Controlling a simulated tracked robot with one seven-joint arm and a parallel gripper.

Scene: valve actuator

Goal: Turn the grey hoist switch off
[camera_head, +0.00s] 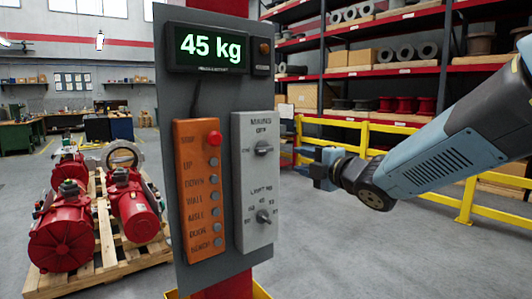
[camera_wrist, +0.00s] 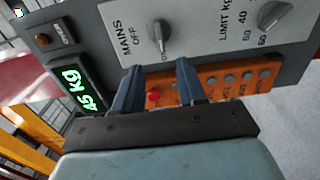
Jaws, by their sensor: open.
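The grey switch box (camera_head: 255,190) is on the right of the panel. Its upper knob, the mains switch (camera_head: 263,148), has an OFF label above it and its handle lies roughly sideways, toward the left label. The mains switch also shows in the wrist view (camera_wrist: 159,36), with OFF to its left and its handle roughly upright in that picture. My gripper (camera_head: 325,168) is to the right of the box in the head view, apart from it. In the wrist view its two blue fingers (camera_wrist: 159,68) are open and empty, below the mains switch in the picture.
A limit knob (camera_head: 264,216) is lower on the same box. An orange button box (camera_head: 198,190) with a red button stands beside it, under a 45 kg display (camera_head: 211,48). Red machines on a pallet (camera_head: 110,265) are at left; a yellow rail (camera_head: 475,205) and shelves are behind.

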